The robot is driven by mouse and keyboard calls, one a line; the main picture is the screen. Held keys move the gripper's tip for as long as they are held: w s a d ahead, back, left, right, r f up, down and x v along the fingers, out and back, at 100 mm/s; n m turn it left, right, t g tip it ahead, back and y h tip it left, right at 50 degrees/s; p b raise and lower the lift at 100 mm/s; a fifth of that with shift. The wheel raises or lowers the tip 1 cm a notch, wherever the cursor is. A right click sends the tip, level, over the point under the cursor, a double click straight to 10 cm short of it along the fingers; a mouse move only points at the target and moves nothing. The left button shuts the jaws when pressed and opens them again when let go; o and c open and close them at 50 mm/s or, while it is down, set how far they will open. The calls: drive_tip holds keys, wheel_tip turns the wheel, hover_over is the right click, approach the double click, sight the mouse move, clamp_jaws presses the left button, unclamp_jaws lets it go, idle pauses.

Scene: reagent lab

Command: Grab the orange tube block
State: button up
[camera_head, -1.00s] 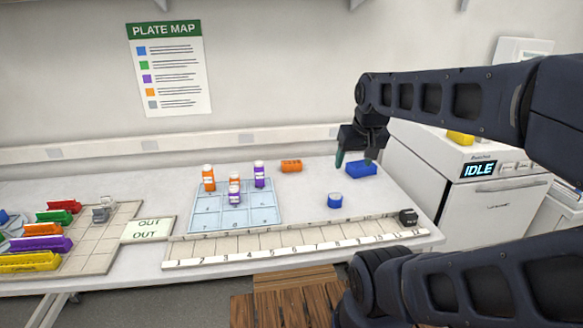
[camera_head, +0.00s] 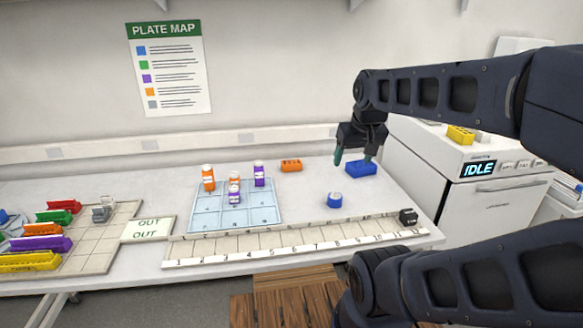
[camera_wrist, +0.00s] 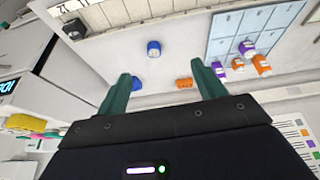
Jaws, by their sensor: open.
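A small orange block (camera_head: 291,165) with dark marks lies on the white bench behind the blue grid mat, left of a blue block (camera_head: 361,167). My gripper (camera_head: 353,157) is open and empty, above the bench close to the blue block and right of the orange one. In the wrist view, the open fingers (camera_wrist: 160,75) point over the bench. There the orange block (camera_wrist: 184,83) shows beside the right finger, partly cut off, and the blue block (camera_wrist: 136,84) shows beside the left finger. Another orange piece (camera_head: 44,230), longer, lies in the row of coloured racks at far left.
The blue grid mat (camera_head: 208,219) carries orange and purple capped bottles. A blue round piece (camera_head: 334,200) stands right of it. A numbered strip (camera_head: 300,247) runs along the front, with a dark cube (camera_head: 408,217) at its end. A white machine (camera_head: 470,185) reading IDLE stands right.

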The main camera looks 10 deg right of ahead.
drive_tip(key=w+r+n+g+h, duration=0.1)
drive_tip(key=w+r+n, duration=0.1)
drive_tip(key=w, duration=0.5)
drive_tip(key=w+r+n+g, duration=0.1)
drive_tip(key=w+n, duration=0.2)
drive_tip(key=w, duration=0.4)
drive_tip(key=n+g+h, duration=0.3)
drive_tip(key=n, duration=1)
hover_over(291, 162)
drive_tip(key=a, duration=0.4)
wheel_tip(291, 162, down, 21)
drive_tip(key=shift+w+d+f+h, duration=0.2)
drive_tip(key=shift+f+h, duration=0.1)
drive_tip(key=shift+f, duration=0.3)
drive_tip(key=x, duration=1)
drive_tip(key=shift+w+f, duration=0.1)
drive_tip(key=shift+f, duration=0.1)
drive_tip(key=shift+f, duration=0.3)
drive_tip(key=shift+c, duration=0.4)
